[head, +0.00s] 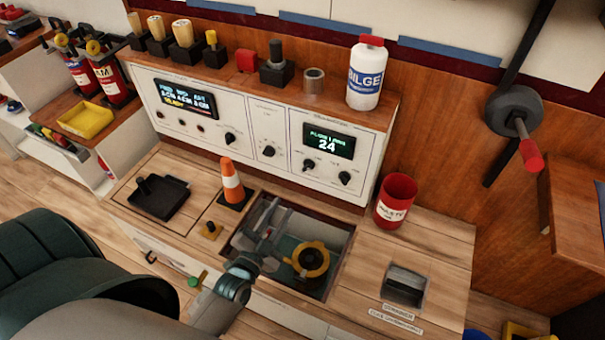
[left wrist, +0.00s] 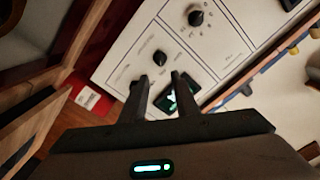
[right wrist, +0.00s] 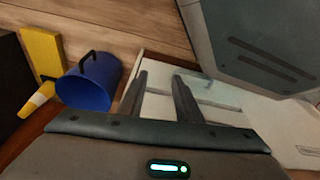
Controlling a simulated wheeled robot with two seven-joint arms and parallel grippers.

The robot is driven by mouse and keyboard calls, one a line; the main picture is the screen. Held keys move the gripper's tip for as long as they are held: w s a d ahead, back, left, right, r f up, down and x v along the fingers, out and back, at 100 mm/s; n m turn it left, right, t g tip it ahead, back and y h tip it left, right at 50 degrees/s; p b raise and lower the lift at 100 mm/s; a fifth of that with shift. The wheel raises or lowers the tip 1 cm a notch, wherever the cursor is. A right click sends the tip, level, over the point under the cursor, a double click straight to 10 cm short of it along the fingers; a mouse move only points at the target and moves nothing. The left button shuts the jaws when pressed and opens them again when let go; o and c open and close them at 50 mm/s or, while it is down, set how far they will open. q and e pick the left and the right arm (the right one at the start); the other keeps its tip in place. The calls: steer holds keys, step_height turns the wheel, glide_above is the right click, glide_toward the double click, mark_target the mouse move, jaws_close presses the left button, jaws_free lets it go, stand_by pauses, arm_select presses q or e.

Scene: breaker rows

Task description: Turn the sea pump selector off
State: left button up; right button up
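A white control panel (head: 285,148) holds black rotary knobs: one at left (head: 231,138), one in the middle section (head: 269,151), and two under the right-hand screen (head: 309,165) (head: 345,178). Their labels are too small to read, so I cannot tell which is the sea pump selector. My left gripper (head: 279,212) is over the open hatch, in front of the panel. In the left wrist view my left gripper (left wrist: 158,77) is open and empty, pointing at the right-hand section; a knob (left wrist: 160,58) shows just beyond its fingertips. My right gripper (right wrist: 158,78) is open and empty.
The hatch holds a yellow ring-shaped fitting (head: 311,260). An orange cone (head: 232,183) stands beside it, and a red cup (head: 395,200) stands right of the panel. A white bilge bottle (head: 366,73) stands on the panel top. A blue bucket (right wrist: 90,82) is near my right gripper.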

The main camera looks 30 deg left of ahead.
mark_target(305, 170)
arm_select(q)
steer(key=w, duration=1.5)
steer(key=shift+a, duration=0.4)
steer(key=shift+c, duration=0.3)
jaws_close()
